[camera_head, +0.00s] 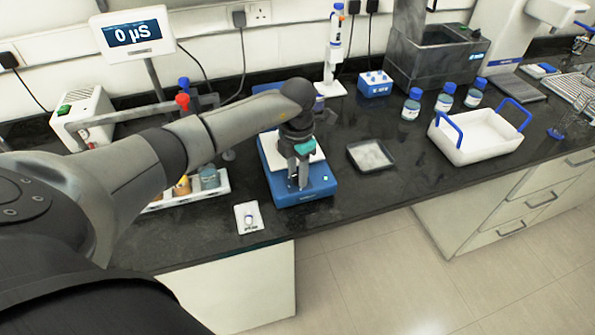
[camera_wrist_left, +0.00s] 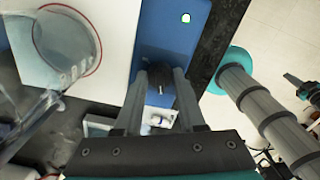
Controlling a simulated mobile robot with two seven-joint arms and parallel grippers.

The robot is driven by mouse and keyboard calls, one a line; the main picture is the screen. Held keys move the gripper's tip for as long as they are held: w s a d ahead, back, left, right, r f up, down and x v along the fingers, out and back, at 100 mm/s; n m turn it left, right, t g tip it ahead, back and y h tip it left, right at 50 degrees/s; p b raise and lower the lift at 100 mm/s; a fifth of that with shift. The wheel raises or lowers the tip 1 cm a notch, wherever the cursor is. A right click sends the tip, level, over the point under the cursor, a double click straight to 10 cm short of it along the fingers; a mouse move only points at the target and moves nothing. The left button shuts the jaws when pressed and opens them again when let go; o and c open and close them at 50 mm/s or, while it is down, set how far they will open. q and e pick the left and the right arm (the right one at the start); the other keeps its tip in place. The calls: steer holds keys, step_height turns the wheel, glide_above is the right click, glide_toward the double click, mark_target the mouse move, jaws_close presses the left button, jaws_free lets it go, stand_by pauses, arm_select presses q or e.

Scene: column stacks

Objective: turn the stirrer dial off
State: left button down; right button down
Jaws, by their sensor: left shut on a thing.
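The stirrer (camera_head: 310,190) is a blue box with a white top plate on the counter, partly hidden by my left arm. Its blue front also shows in the left wrist view (camera_wrist_left: 180,40). A small light (camera_wrist_left: 185,18) on that front glows green. The dial (camera_wrist_left: 160,73) is a dark knob with a pale mark, between the fingers. My left gripper (camera_head: 297,185) points down at the stirrer's front and is shut on the dial. In the head view the dial is hidden behind the fingers. My right gripper is not in view.
A clear glass vessel (camera_wrist_left: 65,45) stands close beside the gripper. A rack (camera_head: 215,190) of bottles is left of the stirrer, a small white pad (camera_head: 249,217) in front. A black tray (camera_head: 371,155) and a white blue-handled tray (camera_head: 478,138) lie to the right.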

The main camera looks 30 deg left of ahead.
mark_target(297, 173)
arm_select(q)
steer(key=shift+n, duration=0.3)
steer(key=n+p, duration=0.2)
steer(key=n, duration=0.4)
steer(key=shift+r, duration=0.15)
steer(key=n+p, duration=0.1)
steer(key=n, duration=0.3)
steer(key=shift+p, duration=0.3)
steer(key=shift+w+n+p, duration=0.1)
steer(key=shift+n+p, duration=0.5)
steer(key=shift+n, duration=1.1)
steer(key=c, duration=0.8)
jaws_free()
steer(key=shift+o, duration=0.2)
step_height(297, 173, up, 15)
